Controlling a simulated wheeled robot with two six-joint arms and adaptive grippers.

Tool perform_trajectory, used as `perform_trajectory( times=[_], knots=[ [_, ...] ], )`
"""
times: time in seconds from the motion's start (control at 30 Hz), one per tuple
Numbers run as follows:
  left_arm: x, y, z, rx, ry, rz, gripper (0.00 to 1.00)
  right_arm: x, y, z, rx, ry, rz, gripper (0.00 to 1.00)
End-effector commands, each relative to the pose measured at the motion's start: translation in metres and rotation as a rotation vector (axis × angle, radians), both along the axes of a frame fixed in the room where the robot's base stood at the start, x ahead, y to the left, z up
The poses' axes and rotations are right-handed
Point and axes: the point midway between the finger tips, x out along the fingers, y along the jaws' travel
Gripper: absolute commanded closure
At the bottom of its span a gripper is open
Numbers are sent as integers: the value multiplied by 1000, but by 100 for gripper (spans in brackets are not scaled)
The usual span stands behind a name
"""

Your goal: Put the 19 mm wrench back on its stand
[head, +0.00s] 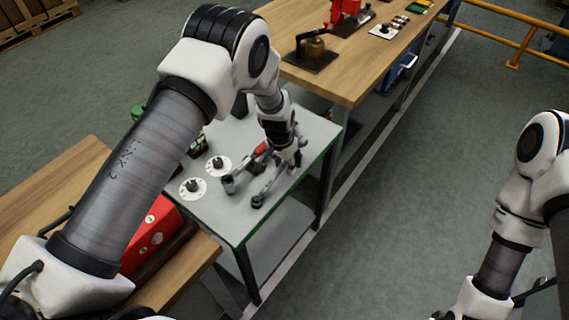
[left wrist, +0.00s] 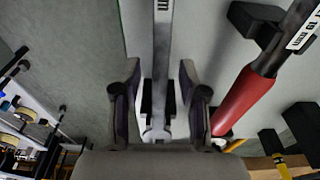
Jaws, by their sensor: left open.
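A long silver wrench (left wrist: 162,50) runs between the open fingers of my left gripper (left wrist: 162,100) in the left wrist view. Its dark size mark at the top edge is too cropped to read. Black blocks (left wrist: 146,97) show on both sides of its shaft, like a holder under it; I cannot tell if it rests there. In the head view the wrench (head: 266,190) points toward the front of the grey table, with my left gripper (head: 289,160) low over its far part. My right gripper is out of frame.
A red-handled tool (left wrist: 245,98) with a mm label lies close to the right of the wrench. Two white discs with dark knobs (head: 191,187) sit on the grey table (head: 240,222). A red box (head: 152,235) stands on the wooden bench at left. A long workbench (head: 345,85) is behind.

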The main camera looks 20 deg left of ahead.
Motion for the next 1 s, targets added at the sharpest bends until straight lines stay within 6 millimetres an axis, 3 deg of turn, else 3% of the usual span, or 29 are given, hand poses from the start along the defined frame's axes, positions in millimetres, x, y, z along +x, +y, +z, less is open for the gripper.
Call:
perform_trajectory(
  times=[0.5, 0.63, 1.0],
  knots=[
    [-12, 4, 107, 0, -3, 0, 57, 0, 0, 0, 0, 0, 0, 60],
    [-13, 5, 116, 0, -2, 0, 57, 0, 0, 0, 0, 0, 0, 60],
    [-13, 5, 117, 0, -1, 0, 57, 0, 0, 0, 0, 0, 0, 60]
  ],
)
